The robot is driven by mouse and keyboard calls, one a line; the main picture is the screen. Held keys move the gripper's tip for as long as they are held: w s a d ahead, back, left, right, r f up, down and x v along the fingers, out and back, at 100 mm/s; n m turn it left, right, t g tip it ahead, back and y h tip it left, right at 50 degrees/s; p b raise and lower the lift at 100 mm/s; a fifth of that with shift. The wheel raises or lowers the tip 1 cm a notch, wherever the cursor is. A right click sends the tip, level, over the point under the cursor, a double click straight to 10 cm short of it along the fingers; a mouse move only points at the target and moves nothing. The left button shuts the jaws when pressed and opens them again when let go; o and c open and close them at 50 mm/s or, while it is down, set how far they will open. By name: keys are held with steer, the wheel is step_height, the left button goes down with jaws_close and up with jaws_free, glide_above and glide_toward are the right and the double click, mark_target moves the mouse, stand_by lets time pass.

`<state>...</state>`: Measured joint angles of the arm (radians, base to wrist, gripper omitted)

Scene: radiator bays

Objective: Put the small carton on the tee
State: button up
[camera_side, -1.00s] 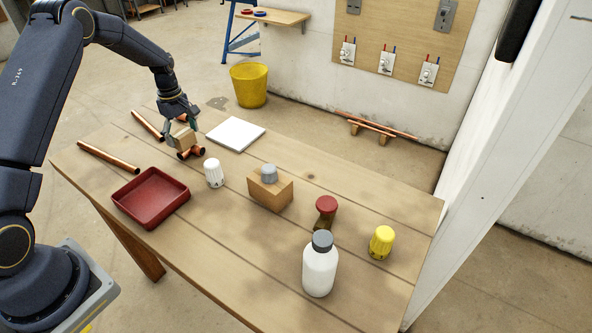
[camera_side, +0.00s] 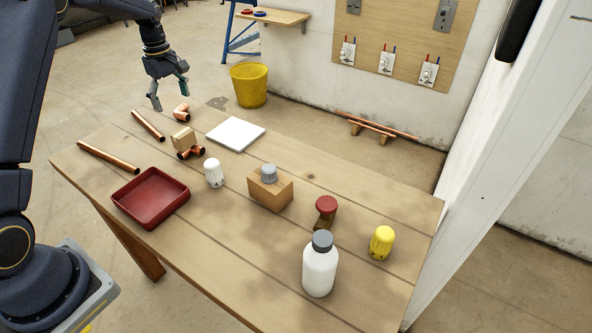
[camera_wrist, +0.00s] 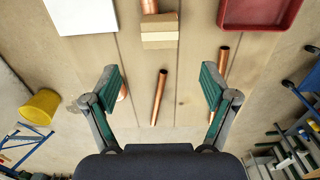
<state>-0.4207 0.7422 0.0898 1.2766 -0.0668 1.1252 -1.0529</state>
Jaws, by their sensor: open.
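The small tan carton (camera_side: 183,138) rests on the copper tee (camera_side: 196,152) near the back left of the table, with part of the tee showing below it. In the wrist view the carton (camera_wrist: 159,32) covers much of the tee (camera_wrist: 149,6). My gripper (camera_side: 169,97) is open and empty, above and behind the carton, clear of it. In the wrist view my gripper's fingers (camera_wrist: 160,88) are spread wide, with the carton beyond them.
A copper elbow (camera_side: 182,113) lies at the table's back edge. Two copper pipes (camera_side: 148,126) (camera_side: 108,157) lie left. A red tray (camera_side: 150,198), white tile (camera_side: 236,134), white cap (camera_side: 214,173), wooden block (camera_side: 270,192) and white bottle (camera_side: 320,268) stand around the table.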

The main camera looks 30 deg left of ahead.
steer(key=s+d+r+m+t, duration=0.1)
steer(key=s+d+r+m, duration=0.3)
steer(key=d+r, duration=0.25)
steer(key=s+d+r+m+t, duration=0.1)
steer(key=s+d+r+m, duration=0.25)
steer(key=d+r, duration=0.3)
steer(key=s+d+m+t, duration=0.1)
steer(key=s+d+m, duration=0.4)
steer(key=s, duration=0.4)
steer(key=s+d+m+t, duration=0.2)
steer(key=s+d+m, duration=0.3)
steer(key=s, duration=0.4)
steer(key=shift+s+d+r+t, duration=0.3)
steer(key=shift+s+d+r, duration=0.05)
steer(key=shift+r, duration=0.1)
